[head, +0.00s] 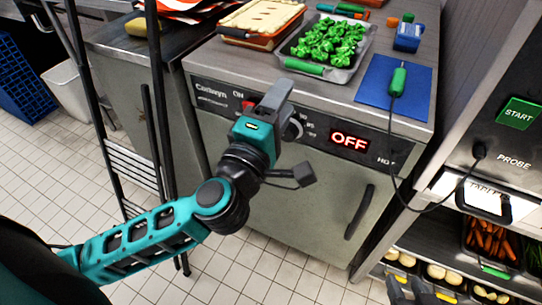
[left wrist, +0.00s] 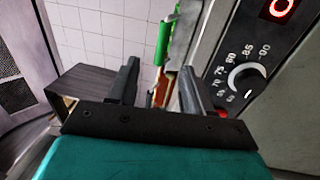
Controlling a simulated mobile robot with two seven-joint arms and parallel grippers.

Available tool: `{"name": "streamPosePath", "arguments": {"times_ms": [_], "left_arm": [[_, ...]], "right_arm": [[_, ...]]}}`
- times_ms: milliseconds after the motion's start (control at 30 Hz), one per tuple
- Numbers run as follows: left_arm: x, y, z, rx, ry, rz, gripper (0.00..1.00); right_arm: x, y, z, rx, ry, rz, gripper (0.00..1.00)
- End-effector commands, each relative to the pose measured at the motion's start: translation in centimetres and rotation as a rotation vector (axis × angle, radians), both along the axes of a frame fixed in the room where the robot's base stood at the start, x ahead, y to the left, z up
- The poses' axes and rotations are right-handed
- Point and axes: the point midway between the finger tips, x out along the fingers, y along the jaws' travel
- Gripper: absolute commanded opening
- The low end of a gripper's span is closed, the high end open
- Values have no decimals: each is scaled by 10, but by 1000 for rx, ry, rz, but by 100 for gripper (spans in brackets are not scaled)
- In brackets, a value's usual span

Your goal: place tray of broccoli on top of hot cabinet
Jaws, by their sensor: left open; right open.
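The clear tray (head: 343,74) of broccoli (head: 328,40), with a green front handle (head: 305,66), rests on the steel top of the hot cabinet (head: 290,190). The cabinet's front panel reads OFF. My left gripper (head: 277,96) is in front of this panel, near the dial, below and apart from the tray. In the left wrist view its two fingers (left wrist: 158,92) are apart with nothing gripped. A green handle (left wrist: 164,42) shows beyond them; I cannot tell whose it is. My right gripper (head: 412,291) is at the bottom right edge, partly cut off, open.
A cream-lidded orange container (head: 262,20) stands left of the tray. A blue mat (head: 372,86) with a green-handled probe (head: 398,78) lies to its right; the probe's cable hangs down the front. A blue box (head: 408,37) is behind. Carrots (head: 490,241) sit on a low shelf at right.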

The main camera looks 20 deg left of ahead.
Motion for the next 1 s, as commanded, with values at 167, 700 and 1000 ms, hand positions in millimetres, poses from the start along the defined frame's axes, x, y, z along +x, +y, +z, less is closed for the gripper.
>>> {"name": "streamPosePath", "arguments": {"times_ms": [167, 700, 1000], "left_arm": [[-5, -5, 6, 77, -77, -14, 50], [-52, -66, -107, 1060, -112, -305, 50], [-93, -29, -229, 1522, 267, -490, 50]], "right_arm": [[0, -1, 0, -3, 0, 2, 43], [0, 0, 0, -3, 0, 3, 43], [0, 0, 0, 0, 0, 1, 43]]}}
